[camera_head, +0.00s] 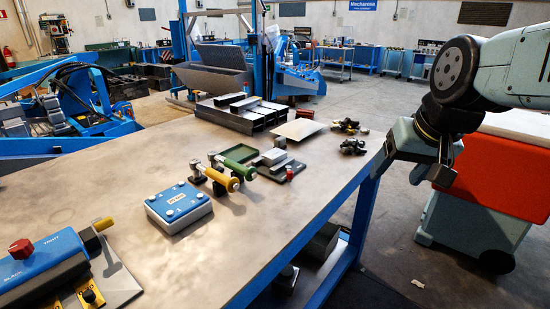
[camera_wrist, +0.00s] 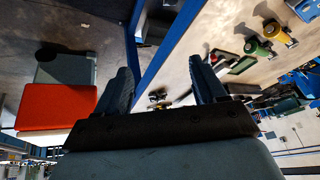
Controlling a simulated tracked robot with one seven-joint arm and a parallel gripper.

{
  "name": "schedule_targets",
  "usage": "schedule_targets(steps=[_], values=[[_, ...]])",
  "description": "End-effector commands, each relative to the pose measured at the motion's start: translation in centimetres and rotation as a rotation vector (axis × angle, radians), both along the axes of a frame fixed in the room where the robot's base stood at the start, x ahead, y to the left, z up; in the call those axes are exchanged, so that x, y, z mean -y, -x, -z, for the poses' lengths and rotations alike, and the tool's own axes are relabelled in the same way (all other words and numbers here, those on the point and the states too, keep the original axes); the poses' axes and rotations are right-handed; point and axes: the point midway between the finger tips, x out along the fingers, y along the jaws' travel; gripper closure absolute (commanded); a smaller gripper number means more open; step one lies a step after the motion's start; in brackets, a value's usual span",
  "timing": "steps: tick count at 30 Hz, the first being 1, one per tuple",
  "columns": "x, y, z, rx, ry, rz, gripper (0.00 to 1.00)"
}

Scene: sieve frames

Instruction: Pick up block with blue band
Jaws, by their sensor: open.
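I cannot make out for sure a block with a blue band. A blue and pale grey box (camera_head: 178,206) with round spots and a small label on top lies on the table, left of the handled tools. Small grey metal blocks (camera_head: 274,157) are stacked on a dark plate near the middle of the table; no blue band shows on them. My gripper (camera_head: 418,163) is off the table's right edge, apart from all these things. In the wrist view my gripper (camera_wrist: 164,85) has its two fingers wide apart with nothing between them.
The table (camera_head: 270,235) holds a yellow-handled tool (camera_head: 217,177), a green-handled tool (camera_head: 238,167), a green tray (camera_head: 240,153), dark metal bars (camera_head: 245,115), black clamps (camera_head: 352,146) and a blue switch box (camera_head: 42,268). An orange-topped cart (camera_head: 495,170) stands right of the table.

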Motion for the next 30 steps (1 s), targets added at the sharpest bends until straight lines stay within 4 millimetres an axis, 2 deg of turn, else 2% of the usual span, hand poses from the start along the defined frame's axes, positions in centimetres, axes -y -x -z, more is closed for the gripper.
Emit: schedule_targets(steps=[1,9,15,21,30], values=[[-1.0,-0.9,0.4,-0.028,-0.052,0.023,0.25],[-7.2,-6.7,2.2,-0.187,-0.426,0.226,0.0],[-11.0,-11.6,3.4,-0.314,-0.695,0.418,0.0],[-13.7,-17.1,4.9,-0.445,-0.954,0.642,0.0],[-15.4,-25.9,8.5,-0.641,-1.32,1.038,0.0]])
